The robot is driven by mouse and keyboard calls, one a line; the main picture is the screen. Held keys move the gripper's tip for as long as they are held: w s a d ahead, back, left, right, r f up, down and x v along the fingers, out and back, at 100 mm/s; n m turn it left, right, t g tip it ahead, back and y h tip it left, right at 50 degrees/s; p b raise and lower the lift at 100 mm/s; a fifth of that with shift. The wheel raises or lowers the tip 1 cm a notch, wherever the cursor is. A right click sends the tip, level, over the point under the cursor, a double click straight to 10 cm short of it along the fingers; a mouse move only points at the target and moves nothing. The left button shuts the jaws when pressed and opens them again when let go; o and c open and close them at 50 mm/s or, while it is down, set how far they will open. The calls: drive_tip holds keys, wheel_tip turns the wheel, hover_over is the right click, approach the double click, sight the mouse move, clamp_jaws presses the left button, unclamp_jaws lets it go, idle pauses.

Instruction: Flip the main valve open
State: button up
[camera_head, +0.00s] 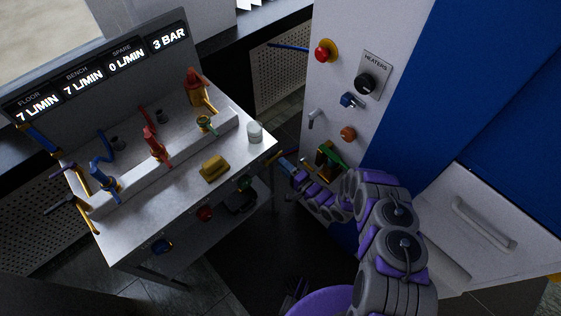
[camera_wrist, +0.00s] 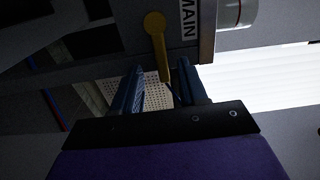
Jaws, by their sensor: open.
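The main valve's yellow lever (camera_wrist: 156,40) shows in the wrist view beside a white label (camera_wrist: 188,22) reading MAIN. It is on the edge of a dark grey panel, and its long handle hangs toward my gripper. My gripper (camera_wrist: 160,70) is open, with one dark blue finger on each side of the lever's free end. I cannot tell whether either finger touches it. In the head view my gripper (camera_head: 287,170) is just off the right end of the bench, and the lever is hard to make out there.
The bench (camera_head: 150,215) carries a red valve (camera_head: 156,146), a blue valve (camera_head: 106,186), a yellow block (camera_head: 214,168) and a white cup (camera_head: 254,132). A display (camera_head: 95,68) reads 7, 7, 0 L/MIN and 3 BAR. A white cabinet (camera_head: 335,85) with knobs stands right of the bench.

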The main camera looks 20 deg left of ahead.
drive_tip(key=p+v, duration=0.1)
drive_tip(key=v, duration=0.7)
drive_tip(key=shift+d, duration=0.4)
drive_tip(key=shift+s+a, duration=0.15)
drive_tip(key=shift+f, duration=0.1)
